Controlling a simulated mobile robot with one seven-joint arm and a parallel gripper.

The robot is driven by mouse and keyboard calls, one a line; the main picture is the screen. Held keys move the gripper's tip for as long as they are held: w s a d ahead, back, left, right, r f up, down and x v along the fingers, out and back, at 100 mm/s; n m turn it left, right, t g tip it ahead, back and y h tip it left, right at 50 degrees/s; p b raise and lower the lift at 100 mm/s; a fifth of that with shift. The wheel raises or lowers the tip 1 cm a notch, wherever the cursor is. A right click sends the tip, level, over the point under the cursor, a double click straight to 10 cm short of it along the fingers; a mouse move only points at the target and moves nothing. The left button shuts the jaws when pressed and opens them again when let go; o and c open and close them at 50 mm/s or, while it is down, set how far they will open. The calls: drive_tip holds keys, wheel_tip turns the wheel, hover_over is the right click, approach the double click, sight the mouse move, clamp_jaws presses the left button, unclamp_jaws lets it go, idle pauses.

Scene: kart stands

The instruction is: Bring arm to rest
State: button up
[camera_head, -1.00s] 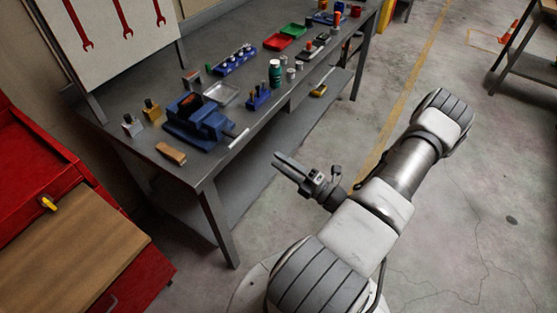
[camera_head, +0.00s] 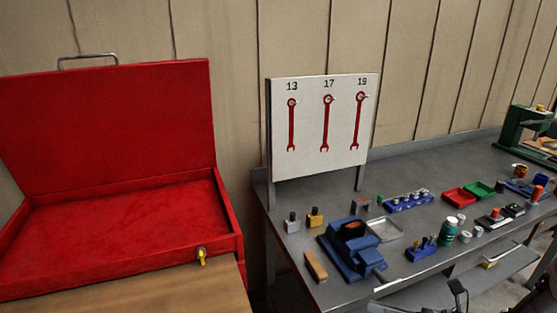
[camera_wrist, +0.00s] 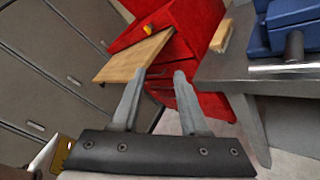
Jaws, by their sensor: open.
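My gripper (camera_wrist: 157,92) shows in the wrist view with its two fingers spread apart and nothing between them. Beyond the fingers are the red tool cabinet (camera_wrist: 187,30) with its wooden top (camera_wrist: 135,57) and the near end of the grey workbench (camera_wrist: 265,84). In the head view only a small dark part of my arm shows at the bottom edge, right of the middle; the fingers cannot be made out there.
In the head view a blue vise (camera_head: 352,252), a wooden block (camera_head: 315,266), a green bottle (camera_head: 448,231) and blue holders stand on the workbench (camera_head: 300,250). A board with red wrenches (camera_head: 323,150) stands behind. An open red lid box (camera_head: 120,225) is at left.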

drive_tip(key=s+a+r+n+g+h, duration=0.7)
drive_tip(key=a+r+n+g, duration=0.35)
drive_tip(key=n, duration=0.95)
drive_tip(key=s+d+r+n+t+h, duration=0.2)
drive_tip(key=s+r+n+t+h, duration=0.3)
drive_tip(key=n, duration=0.7)
wheel_tip(320, 180, up, 5)
drive_tip(key=t+h, duration=0.2)
drive_tip(key=t, duration=0.1)
drive_tip(key=shift+h, duration=0.4)
drive_tip(key=shift+f+t, duration=0.1)
drive_tip(key=shift+t, duration=0.15)
